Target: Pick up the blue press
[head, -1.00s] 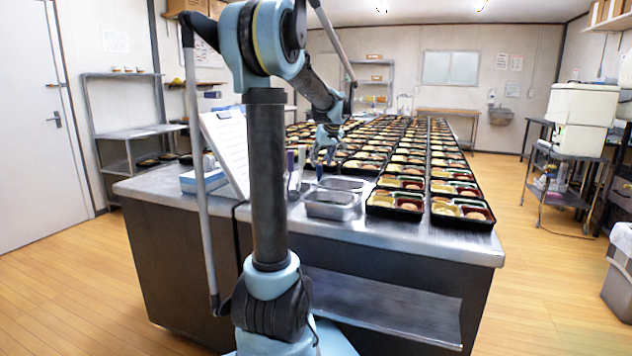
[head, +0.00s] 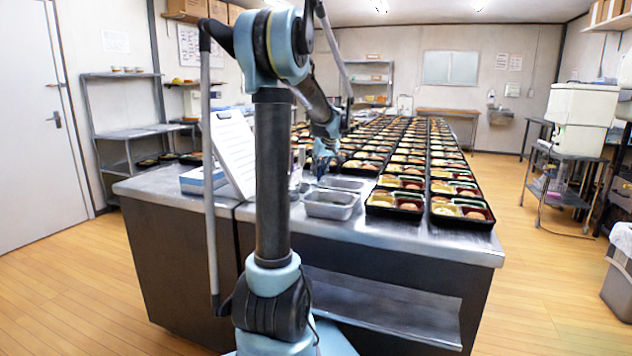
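My gripper (head: 322,172) hangs fingers-down over the near part of the steel counter (head: 400,238), just behind the steel pans. It is small and dark here, so I cannot tell whether it is open or shut, or whether it holds anything. I cannot make out the blue press for certain. A clear holder (head: 297,182) stands left of the gripper, partly hidden by my arm. Its contents are too small to identify.
Two steel pans, the nearer one (head: 330,205) at the counter front, sit beside rows of filled bento trays (head: 462,212). A clipboard (head: 234,150) leans upright at left, by a blue-and-white box (head: 200,180).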

